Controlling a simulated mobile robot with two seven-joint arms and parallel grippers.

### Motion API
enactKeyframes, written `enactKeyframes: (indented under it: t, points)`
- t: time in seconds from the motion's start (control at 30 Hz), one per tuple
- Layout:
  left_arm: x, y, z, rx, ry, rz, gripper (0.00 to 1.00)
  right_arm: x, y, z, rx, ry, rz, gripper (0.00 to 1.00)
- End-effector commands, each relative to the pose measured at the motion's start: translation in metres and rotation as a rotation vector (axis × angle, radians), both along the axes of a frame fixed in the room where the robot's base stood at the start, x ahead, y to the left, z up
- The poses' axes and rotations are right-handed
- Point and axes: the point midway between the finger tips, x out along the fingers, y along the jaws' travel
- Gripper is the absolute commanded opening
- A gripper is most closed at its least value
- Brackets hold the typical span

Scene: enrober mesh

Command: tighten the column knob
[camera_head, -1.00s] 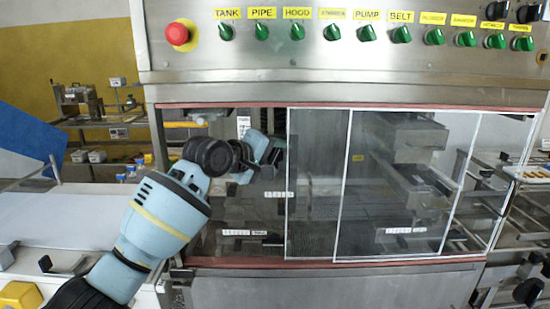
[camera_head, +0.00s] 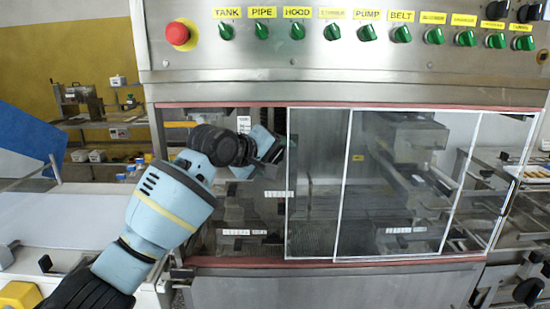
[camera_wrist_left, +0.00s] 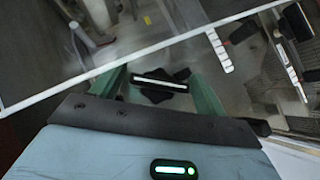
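In the head view my left gripper (camera_head: 272,150) reaches into the enrober's open bay, left of the clear sliding panels. Its far end is partly hidden by the wrist and the panel edge. In the left wrist view the two green fingers (camera_wrist_left: 160,76) stand wide apart. A dark, lobed knob-like part (camera_wrist_left: 158,96) shows between them, with a pale bar across it. I cannot tell whether the fingers touch it, nor whether it is the column knob. My right gripper is in neither view.
Clear sliding panels (camera_head: 397,185) cover the bay's middle and right. A control panel (camera_head: 340,55) with green knobs and a red stop button (camera_head: 178,34) spans above. A white belt table (camera_head: 60,222) lies left. In the left wrist view a panel edge (camera_wrist_left: 170,43) crosses close to the fingers.

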Motion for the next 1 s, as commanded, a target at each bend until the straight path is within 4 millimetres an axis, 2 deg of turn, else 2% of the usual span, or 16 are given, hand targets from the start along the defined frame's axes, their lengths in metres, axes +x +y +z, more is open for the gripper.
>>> enactKeyframes:
  t: [0.57, 0.87, 1.0]
  points:
    - [0.000, 0.000, 0.000, -0.040, 0.002, 0.000, 0.80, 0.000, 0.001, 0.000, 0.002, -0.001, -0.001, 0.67]
    - [0.000, 0.001, -0.002, -0.309, 0.003, 0.001, 0.80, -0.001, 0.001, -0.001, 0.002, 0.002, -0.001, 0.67]
    - [0.001, 0.000, -0.007, -0.467, 0.008, 0.000, 0.80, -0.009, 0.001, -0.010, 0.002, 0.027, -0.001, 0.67]
